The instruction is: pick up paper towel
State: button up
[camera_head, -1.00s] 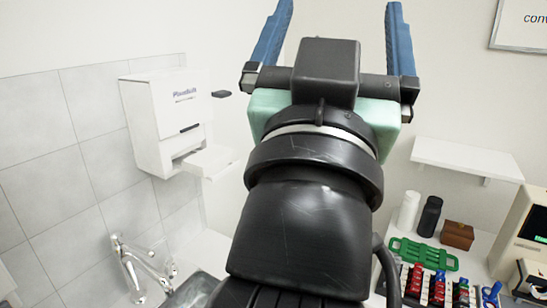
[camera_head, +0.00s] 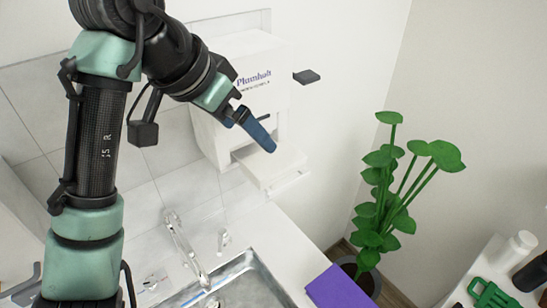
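A white wall dispenser (camera_head: 262,62) with dark lettering hangs on the tiled wall at the upper middle. A white tray-like ledge (camera_head: 285,183) juts out under it, with a pale, flat top. I cannot make out a separate paper towel there. My gripper (camera_head: 256,133) is in front of the dispenser's lower front, its blue finger pointing down and right toward the ledge. One finger shows clearly and the other is mostly hidden, so I cannot tell how far apart they are. I cannot tell whether it touches the dispenser. Nothing is visibly held.
A sink (camera_head: 245,284) with a metal faucet (camera_head: 184,246) lies below the dispenser. A flat purple item (camera_head: 338,290) is at the counter's edge. A leafy green plant (camera_head: 385,195) stands right. A white shelf at lower right holds a green rack (camera_head: 490,297) and bottles.

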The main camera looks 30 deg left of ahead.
send_near(275, 159)
jog(key=shift+p+x, duration=0.35)
jog(key=shift+x, duration=0.75)
jog(key=shift+p+x, duration=1.25)
jog(key=shift+x, duration=2.05)
jog(key=shift+a, duration=0.15)
jog(key=c, duration=1)
jog(key=shift+c, duration=0.2)
jog(key=shift+r, duration=0.1)
jog(key=shift+r+b, duration=0.1)
jog(key=shift+b, duration=0.4)
jog(key=r+b, duration=0.1)
jog(key=r, duration=0.3)
jog(key=d+r+b, duration=0.1)
jog(key=r, duration=0.1)
jog(key=shift+s+d+r+b, duration=0.1)
jog(key=shift+s+r+b, duration=0.1)
jog(key=shift+b, duration=0.1)
jog(key=s+d+b, duration=0.1)
jog(key=s+d, duration=0.2)
jog(key=d, duration=0.5)
jog(key=s+d+b, duration=0.1)
jog(key=s+d, duration=0.2)
jog(key=d, duration=0.6)
jog(key=shift+s+d, duration=0.15)
jog(key=shift+d, duration=0.2)
jog(key=shift+r, duration=0.1)
